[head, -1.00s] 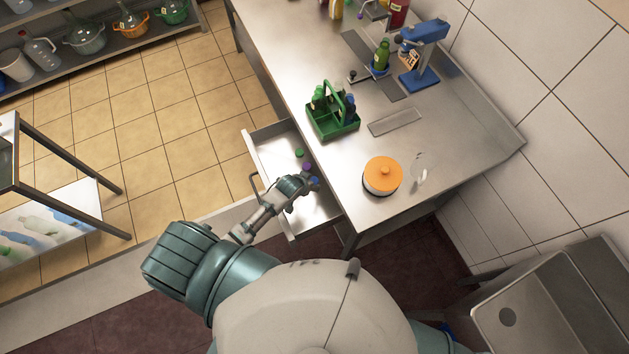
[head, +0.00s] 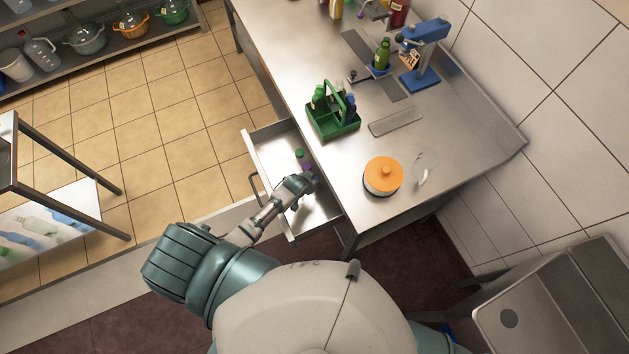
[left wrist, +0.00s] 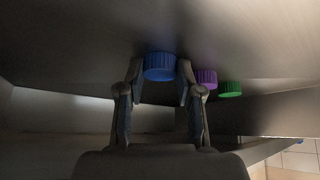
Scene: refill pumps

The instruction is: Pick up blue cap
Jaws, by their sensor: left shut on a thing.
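The blue cap (left wrist: 160,66) is between the two fingertips of my left gripper (left wrist: 157,82) in the left wrist view, and the fingers are shut on its sides. In the head view my left gripper (head: 307,182) is inside the open drawer and mostly hides the blue cap. A purple cap (left wrist: 207,78) and a green cap (left wrist: 230,88) are in a row to the right of the blue one in the left wrist view. In the head view the green cap (head: 299,154) lies farther back in the drawer. My right gripper is not in view.
The drawer (head: 265,150) is pulled out from the steel table (head: 350,210), whose edge is close to my gripper. On the table stand a green bottle carrier (head: 335,124), an orange-lidded container (head: 382,176) and a blue stand (head: 425,55).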

